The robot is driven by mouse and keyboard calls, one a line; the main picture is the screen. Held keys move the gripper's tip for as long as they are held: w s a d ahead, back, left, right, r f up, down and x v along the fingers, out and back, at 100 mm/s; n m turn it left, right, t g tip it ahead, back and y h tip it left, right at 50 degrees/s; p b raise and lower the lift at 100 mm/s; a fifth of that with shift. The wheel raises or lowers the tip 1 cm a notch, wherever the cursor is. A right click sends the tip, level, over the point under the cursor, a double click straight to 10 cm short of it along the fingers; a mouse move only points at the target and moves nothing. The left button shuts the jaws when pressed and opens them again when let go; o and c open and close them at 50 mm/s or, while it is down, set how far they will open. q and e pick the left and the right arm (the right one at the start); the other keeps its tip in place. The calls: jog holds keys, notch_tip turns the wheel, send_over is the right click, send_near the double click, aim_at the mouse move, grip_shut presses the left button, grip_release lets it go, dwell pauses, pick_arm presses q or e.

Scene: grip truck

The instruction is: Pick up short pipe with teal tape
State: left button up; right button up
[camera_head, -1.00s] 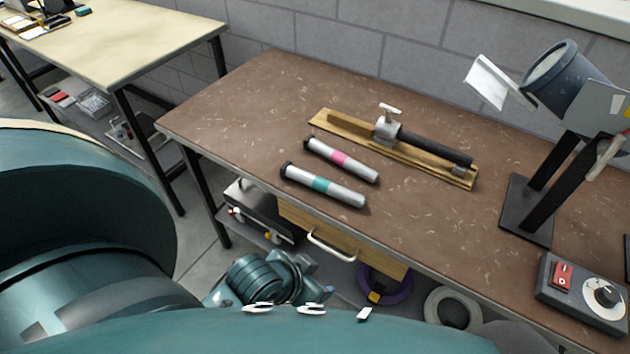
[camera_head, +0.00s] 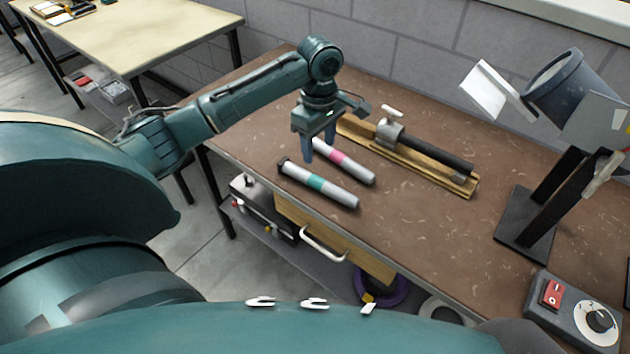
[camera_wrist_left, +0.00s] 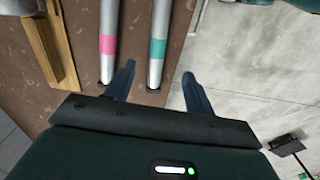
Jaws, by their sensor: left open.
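The short pipe with teal tape (camera_head: 335,193) lies on the brown table, near its front edge. Its black end points to the left. In the left wrist view the teal-taped pipe (camera_wrist_left: 160,25) runs up from between the finger directions. A matching pipe with pink tape (camera_head: 359,169) lies beside it, further back; it also shows in the left wrist view (camera_wrist_left: 108,20). My left gripper (camera_head: 319,148) is open and empty above the table, fingers down, near the pipes' left ends. In the left wrist view its fingertips (camera_wrist_left: 155,82) are spread apart. My right gripper is not in view.
Behind the pipes, a wooden board (camera_head: 435,168) carries a clamp and a dark bar. A lamp on a black stand (camera_head: 527,210) and a control box with a red switch (camera_head: 575,308) stand at right. The table (camera_head: 420,240) is clear between them.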

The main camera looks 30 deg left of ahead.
aim_at(315, 178)
pick_arm(q)
jog(key=shift+n, duration=0.6)
jog(key=f, duration=0.4)
jog(key=a+f, duration=0.1)
jog(key=f, duration=0.7)
jog(key=shift+w+a, duration=0.15)
jog(key=shift+w, duration=0.05)
jog(key=shift+r, duration=0.1)
grip_shut()
